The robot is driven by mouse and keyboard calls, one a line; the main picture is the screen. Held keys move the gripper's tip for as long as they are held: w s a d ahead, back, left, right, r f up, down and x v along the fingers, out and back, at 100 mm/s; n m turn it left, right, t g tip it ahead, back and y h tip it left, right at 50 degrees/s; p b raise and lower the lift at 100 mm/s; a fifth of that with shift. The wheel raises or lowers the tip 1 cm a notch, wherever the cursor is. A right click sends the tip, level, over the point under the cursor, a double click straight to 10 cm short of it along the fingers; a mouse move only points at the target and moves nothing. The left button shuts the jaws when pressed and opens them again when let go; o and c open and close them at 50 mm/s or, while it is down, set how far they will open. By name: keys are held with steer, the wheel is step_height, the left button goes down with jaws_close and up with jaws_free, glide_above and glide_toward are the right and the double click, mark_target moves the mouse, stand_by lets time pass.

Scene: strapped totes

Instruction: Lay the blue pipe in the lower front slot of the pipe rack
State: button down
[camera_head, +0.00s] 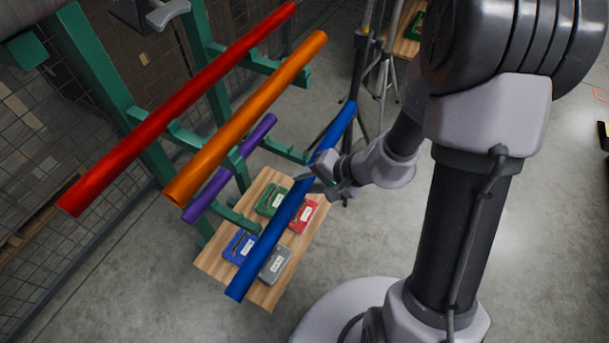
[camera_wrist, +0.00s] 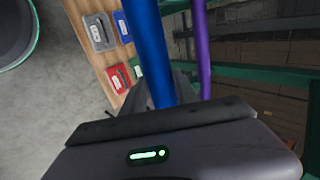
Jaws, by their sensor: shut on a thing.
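The blue pipe (camera_head: 272,238) is held by my gripper (camera_head: 328,172), which is shut on it toward its far half. In the head view it slants to the right of the rack's lower arms and appears clear of their upturned tips. The blue pipe also runs up from the jaws in the wrist view (camera_wrist: 148,45). The green pipe rack (camera_head: 91,60) stands at the left. A purple pipe (camera_head: 225,178) lies on its lower arms, toward the posts. The lower front slot (camera_head: 284,150) appears empty, outward of the purple pipe. The pipe's height against this slot is hard to tell.
A red pipe (camera_head: 160,123) and an orange pipe (camera_head: 245,118) lie on the rack's upper arms. A wooden table (camera_head: 213,262) with several small coloured cases stands below the blue pipe. A tripod (camera_head: 362,65) stands behind. Wire fencing (camera_head: 30,200) runs along the left.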

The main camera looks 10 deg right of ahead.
steer(key=w+a+p, duration=0.2)
steer(key=w+a, duration=0.4)
steer(key=a, duration=0.2)
step_height(320, 180, down, 7)
steer(key=b, duration=0.2)
steer(key=shift+s+d, duration=0.2)
steer(key=shift+d, duration=0.15)
steer(key=c, duration=0.9)
jaws_free()
steer(key=shift+o, duration=0.2)
